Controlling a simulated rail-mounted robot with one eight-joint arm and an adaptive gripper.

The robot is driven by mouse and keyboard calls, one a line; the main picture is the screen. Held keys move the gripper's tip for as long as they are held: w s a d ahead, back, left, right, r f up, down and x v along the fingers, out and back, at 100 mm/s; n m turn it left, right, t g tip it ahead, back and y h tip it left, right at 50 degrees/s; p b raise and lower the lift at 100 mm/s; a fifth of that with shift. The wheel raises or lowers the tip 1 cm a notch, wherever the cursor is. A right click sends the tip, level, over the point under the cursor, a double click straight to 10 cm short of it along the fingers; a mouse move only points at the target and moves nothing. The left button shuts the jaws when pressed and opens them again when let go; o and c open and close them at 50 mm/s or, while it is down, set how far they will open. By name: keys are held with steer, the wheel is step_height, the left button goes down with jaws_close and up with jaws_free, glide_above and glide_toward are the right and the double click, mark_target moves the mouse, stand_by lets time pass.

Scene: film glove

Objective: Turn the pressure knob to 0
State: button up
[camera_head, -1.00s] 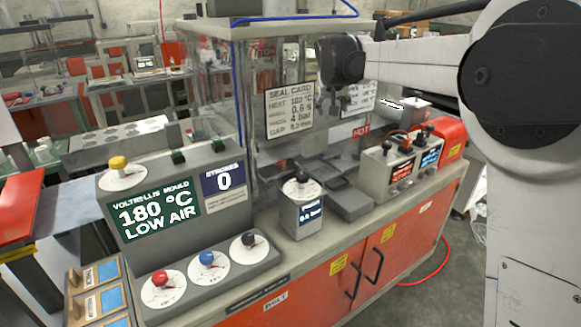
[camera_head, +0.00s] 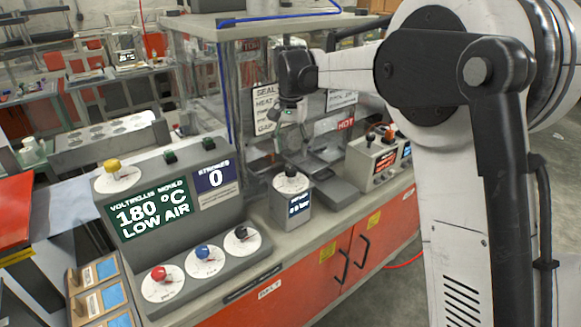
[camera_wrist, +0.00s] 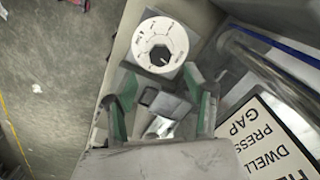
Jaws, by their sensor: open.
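A small grey box (camera_head: 290,208) with a blue display stands on the bench. A black knob (camera_head: 291,172) on a white dial sits on its top. The display seems to end in "bar", but its text is too small to read surely. In the wrist view the dial (camera_wrist: 141,38) with its dark knob (camera_wrist: 159,56) lies beyond my fingertips. My gripper (camera_wrist: 163,90) is open, its two green-edged fingers apart with nothing held. In the head view my gripper (camera_head: 289,142) hangs above the knob, apart from it.
A sloped control panel (camera_head: 180,215) with red, blue, black and yellow knobs stands to the left. Behind the box is a clear-walled press enclosure with a seal card (camera_head: 265,108). A grey box (camera_head: 375,162) with lit displays is to the right. The bench front edge lies close by.

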mark_target(291, 169)
step_height(291, 169, down, 7)
steer(key=shift+f, duration=0.15)
stand_by(0.4)
steer(key=c, duration=1.1)
steer(key=shift+n+b, duration=0.6)
steer(key=shift+n, duration=0.9)
steer(key=o, duration=1.1)
